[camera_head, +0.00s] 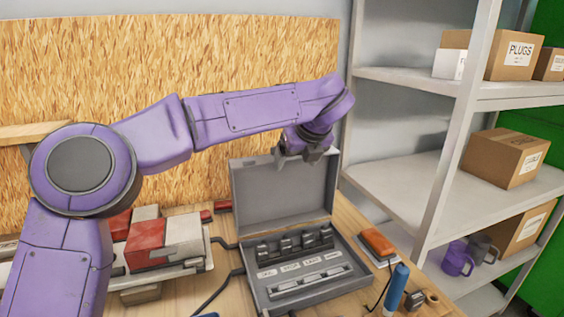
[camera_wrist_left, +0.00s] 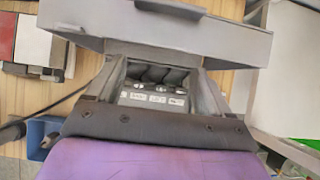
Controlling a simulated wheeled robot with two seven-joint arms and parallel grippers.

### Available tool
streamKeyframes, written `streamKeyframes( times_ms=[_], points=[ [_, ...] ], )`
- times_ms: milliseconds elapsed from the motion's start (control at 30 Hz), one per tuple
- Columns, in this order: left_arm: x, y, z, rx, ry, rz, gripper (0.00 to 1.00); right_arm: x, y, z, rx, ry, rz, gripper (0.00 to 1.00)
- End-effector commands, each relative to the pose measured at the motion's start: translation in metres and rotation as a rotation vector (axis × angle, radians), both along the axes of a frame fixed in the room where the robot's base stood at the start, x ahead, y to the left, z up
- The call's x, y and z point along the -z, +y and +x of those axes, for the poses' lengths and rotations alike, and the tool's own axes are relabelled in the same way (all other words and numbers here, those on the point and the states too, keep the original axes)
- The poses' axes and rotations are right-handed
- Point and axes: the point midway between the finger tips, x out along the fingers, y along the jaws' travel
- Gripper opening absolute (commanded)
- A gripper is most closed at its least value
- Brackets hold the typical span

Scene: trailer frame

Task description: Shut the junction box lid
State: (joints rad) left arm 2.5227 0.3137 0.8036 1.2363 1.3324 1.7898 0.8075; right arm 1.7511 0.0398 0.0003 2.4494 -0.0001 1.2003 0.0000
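The grey junction box (camera_head: 318,292) sits on the wooden bench with its lid (camera_head: 265,195) standing open, nearly upright, at its back edge. Inside the box are a row of dark switches (camera_head: 295,243) and white labels. My left gripper (camera_head: 307,156) is at the top right of the lid, fingers pointing down. In the left wrist view the fingers (camera_wrist_left: 157,72) are spread apart with nothing between them, and the switches show through the gap. The grey lid (camera_wrist_left: 175,32) also lies across that view, close to the fingertips; I cannot tell whether they touch. My right gripper is not in view.
Red and grey blocks (camera_head: 165,240) lie left of the box, with black cables beside it. A metal shelf (camera_head: 450,190) with cardboard boxes stands at the right. A chipboard wall is behind.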

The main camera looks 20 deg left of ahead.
Motion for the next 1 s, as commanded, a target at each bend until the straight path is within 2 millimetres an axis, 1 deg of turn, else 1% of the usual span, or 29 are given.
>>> streamKeyframes(
  times_ms=[67,267,333,467,600,733,833,1000],
  points=[
    [-0.002,-0.002,0.0,0.003,-0.003,0.0,1.0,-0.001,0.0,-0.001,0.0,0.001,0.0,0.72],
    [-0.004,0.0,-0.001,-0.001,-0.006,0.0,1.0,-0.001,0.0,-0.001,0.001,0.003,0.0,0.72],
    [-0.008,-0.002,-0.003,-0.001,-0.007,0.0,1.0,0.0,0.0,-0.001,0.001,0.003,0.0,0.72],
    [-0.028,-0.014,-0.013,0.001,-0.01,0.001,1.0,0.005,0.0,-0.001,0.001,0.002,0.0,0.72],
    [-0.057,-0.03,-0.028,0.002,-0.01,0.004,1.0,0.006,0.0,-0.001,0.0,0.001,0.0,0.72],
    [-0.078,-0.042,-0.039,0.002,-0.01,0.003,1.0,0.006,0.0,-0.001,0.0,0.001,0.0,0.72],
    [-0.087,-0.047,-0.044,0.002,-0.008,0.003,1.0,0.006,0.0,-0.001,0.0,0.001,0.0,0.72],
    [-0.09,-0.049,-0.046,0.004,-0.006,0.003,1.0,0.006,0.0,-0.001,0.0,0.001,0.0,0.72]
  ],
)
